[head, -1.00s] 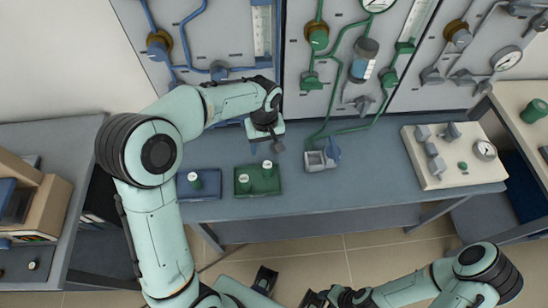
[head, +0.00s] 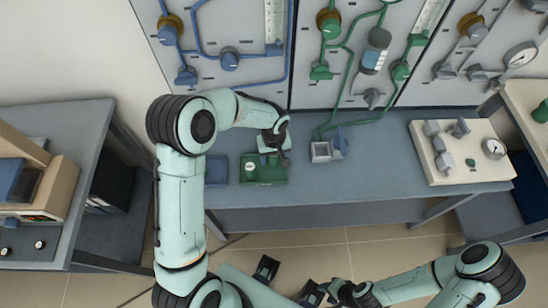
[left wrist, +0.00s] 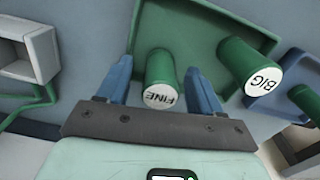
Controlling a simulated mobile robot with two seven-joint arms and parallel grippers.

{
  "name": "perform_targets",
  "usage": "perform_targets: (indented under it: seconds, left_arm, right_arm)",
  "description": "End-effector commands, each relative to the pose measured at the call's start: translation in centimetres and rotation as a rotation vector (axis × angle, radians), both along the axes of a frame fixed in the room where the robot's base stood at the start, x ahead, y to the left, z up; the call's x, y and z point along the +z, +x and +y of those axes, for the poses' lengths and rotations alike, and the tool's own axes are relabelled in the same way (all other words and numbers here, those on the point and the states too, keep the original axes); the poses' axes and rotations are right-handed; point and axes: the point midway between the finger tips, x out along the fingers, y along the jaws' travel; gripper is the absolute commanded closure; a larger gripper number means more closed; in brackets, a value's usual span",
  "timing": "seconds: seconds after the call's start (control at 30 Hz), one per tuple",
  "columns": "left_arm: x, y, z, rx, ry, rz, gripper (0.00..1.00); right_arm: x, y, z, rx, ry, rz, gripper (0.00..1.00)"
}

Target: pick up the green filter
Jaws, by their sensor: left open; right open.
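Two green filters stand in a green tray (left wrist: 185,22) in the left wrist view. One filter (left wrist: 161,75) has a white cap reading FINE, the other (left wrist: 245,65) a cap reading BIG. My left gripper (left wrist: 160,68) is open, with its blue fingers on either side of the FINE filter; whether they touch it I cannot tell. In the head view my left gripper (head: 277,158) is over the right part of the green tray (head: 265,181) and hides the FINE filter; the BIG filter (head: 250,167) shows to its left. My right gripper (head: 312,292) is low, away from the bench.
A blue tray (head: 216,176) lies left of the green tray; the left wrist view shows another green cylinder (left wrist: 304,99) there. A grey-white socket box (head: 321,151) stands to the right. A white control panel (head: 459,172) is further right. The bench between is clear.

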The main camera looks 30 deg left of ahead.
Motion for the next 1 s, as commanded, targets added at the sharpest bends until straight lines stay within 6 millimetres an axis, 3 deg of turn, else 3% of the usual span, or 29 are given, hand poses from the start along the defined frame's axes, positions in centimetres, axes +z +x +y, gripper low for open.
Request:
perform_targets:
  seconds: [0.2, 0.4, 0.77, 1.0]
  left_arm:
    - [-0.1, 0.0, 0.0, 0.0, 0.0, 0.0, 0.34]
    - [0.0, 0.0, 0.0, 0.0, 0.0, 0.0, 0.95]
    - [0.4, 0.1, 0.0, 0.0, 0.0, -0.002, 0.95]
    - [3.2, 0.1, 0.0, 0.0, 0.0, -0.005, 0.95]
  right_arm:
    - [0.0, 0.0, 0.0, 0.0, 0.0, 0.0, 0.58]
    - [0.0, 0.0, 0.0, 0.0, 0.0, 0.0, 0.58]
    - [0.0, 0.0, 0.0, 0.0, 0.0, 0.0, 0.58]
    - [0.2, 0.1, 0.0, 0.0, 0.0, -0.001, 0.58]
